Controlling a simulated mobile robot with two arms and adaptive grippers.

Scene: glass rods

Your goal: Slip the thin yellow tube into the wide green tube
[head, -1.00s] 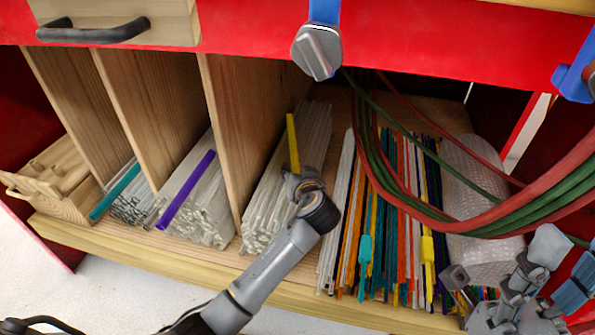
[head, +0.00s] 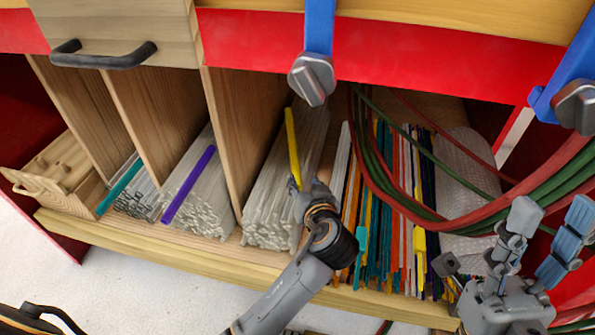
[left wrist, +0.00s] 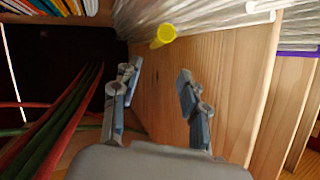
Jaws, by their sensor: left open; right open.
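The thin yellow tube (head: 292,140) lies on a stack of clear rods in the middle bay. My left gripper (head: 302,188) is at its near end and hides part of it. In the left wrist view, the tube's round yellow end (left wrist: 163,36) faces the camera, beyond the gap between the open, empty fingers (left wrist: 158,80). A teal-green tube (head: 119,187) lies on the clear rods in the far-left bay; it is the nearest match to the wide green tube. My right gripper (head: 551,222) is open and empty at the right, apart from both tubes.
Wooden dividers (head: 225,130) separate the bays. A purple tube (head: 188,186) lies in the second bay. Coloured rods (head: 405,262) and a bubble-wrap roll (head: 465,180) fill the right. Red and green cables (head: 480,215) hang across them. A wooden crate (head: 60,175) stands far left.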

